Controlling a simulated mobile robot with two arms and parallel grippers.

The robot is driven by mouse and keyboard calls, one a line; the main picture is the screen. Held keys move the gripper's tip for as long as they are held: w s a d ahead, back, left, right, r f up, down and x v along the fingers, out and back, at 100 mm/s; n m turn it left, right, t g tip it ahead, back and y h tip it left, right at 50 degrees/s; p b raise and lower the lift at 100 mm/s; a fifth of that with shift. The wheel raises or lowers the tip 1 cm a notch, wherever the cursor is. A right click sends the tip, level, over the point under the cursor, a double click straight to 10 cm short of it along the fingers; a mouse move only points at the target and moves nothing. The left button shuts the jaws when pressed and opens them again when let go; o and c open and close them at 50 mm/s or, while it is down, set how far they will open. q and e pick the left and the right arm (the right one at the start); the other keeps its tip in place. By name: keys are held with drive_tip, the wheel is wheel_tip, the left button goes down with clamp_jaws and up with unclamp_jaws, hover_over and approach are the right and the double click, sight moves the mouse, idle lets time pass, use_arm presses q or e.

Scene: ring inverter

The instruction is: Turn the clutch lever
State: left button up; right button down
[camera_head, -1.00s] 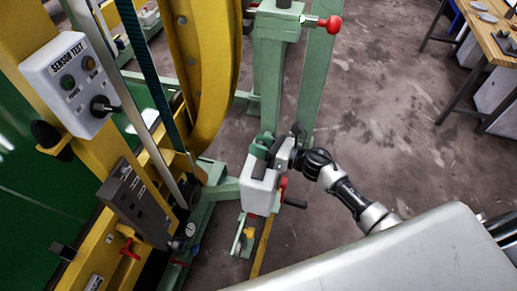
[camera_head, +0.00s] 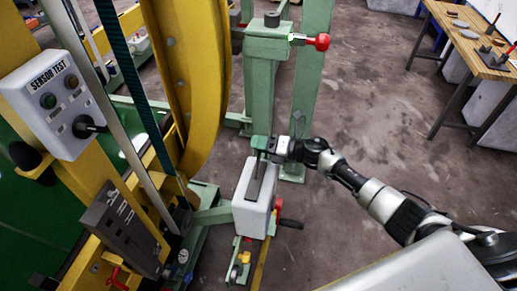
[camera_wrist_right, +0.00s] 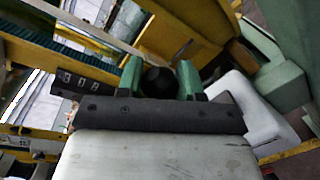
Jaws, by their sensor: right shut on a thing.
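The clutch lever (camera_head: 256,181) is a thin dark bar rising from a light grey box (camera_head: 247,217) on the green machine frame. My right gripper (camera_head: 262,145) has green fingers and is at the lever's upper end. In the right wrist view, a round black knob (camera_wrist_right: 158,82) sits between the two green fingertips, and the gripper is shut on it. The fingers partly hide the lever's top in the head view. My left gripper is not in view.
A yellow curved frame (camera_head: 192,80) and a sensor test box (camera_head: 57,100) stand to the left. A green post with a red knob (camera_head: 318,42) rises behind the gripper. Floor on the right is clear before a wooden workbench (camera_head: 470,42).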

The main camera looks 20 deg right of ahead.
drive_tip(key=shift+w+d+f, duration=0.1)
drive_tip(key=shift+w+f, duration=0.05)
drive_tip(key=shift+f, duration=0.1)
drive_tip(key=shift+m, duration=0.3)
drive_tip(key=c, duration=0.7)
unclamp_jaws()
drive_tip(key=shift+c, duration=0.2)
drive_tip(key=shift+d, duration=0.1)
drive_tip(key=b+v, duration=0.2)
drive_tip(key=v, duration=0.8)
drive_tip(key=shift+d, duration=0.35)
